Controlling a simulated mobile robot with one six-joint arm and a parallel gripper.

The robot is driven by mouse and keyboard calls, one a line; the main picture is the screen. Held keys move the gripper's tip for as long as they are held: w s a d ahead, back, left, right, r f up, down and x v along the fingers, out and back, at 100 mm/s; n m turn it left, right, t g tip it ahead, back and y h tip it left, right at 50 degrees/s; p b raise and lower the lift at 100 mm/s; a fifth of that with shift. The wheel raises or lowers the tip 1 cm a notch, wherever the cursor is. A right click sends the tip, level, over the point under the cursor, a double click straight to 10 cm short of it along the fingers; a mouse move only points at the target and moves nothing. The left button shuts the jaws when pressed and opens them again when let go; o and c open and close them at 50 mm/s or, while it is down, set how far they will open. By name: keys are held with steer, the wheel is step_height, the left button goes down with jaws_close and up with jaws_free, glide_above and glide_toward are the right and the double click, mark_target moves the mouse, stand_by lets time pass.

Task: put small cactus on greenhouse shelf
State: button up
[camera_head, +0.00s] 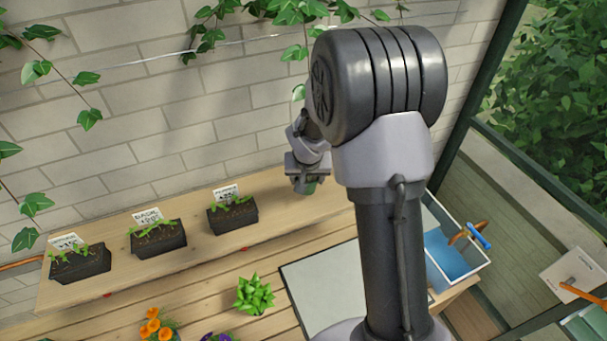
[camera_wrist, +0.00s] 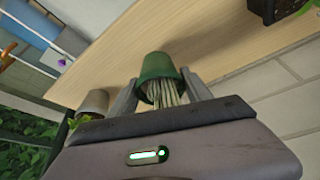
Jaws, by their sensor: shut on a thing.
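My gripper (camera_head: 306,174) is shut on a green pot and sits over the right part of the wooden shelf (camera_head: 180,270) in the head view. In the wrist view the small cactus (camera_wrist: 170,96), pale and ribbed, shows in its green pot (camera_wrist: 157,66) between my two fingers (camera_wrist: 160,96). The shelf's pale wooden top (camera_wrist: 215,45) lies behind the pot. In the head view only a bit of the pot shows under the jaws. I cannot tell whether its base touches the shelf.
Three black seedling trays (camera_head: 80,263) (camera_head: 158,239) (camera_head: 233,216) with labels stand on the shelf to the left. Below are a leafy green plant (camera_head: 254,295), orange flowers (camera_head: 155,328) and a blue-lined box (camera_head: 452,262). A grey-beige pot (camera_wrist: 93,103) shows in the wrist view.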

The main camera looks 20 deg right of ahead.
steer(key=shift+s+x, duration=0.15)
steer(key=shift+x, duration=0.75)
steer(key=shift+s+x, duration=0.2)
steer(key=shift+x, duration=0.75)
steer(key=shift+s+a+f+b, duration=0.1)
steer(key=shift+a+f+b, duration=0.05)
steer(key=shift+f+b, duration=0.3)
steer(key=o, duration=1.6)
steer(key=shift+r, duration=0.15)
steer(key=shift+r, duration=0.1)
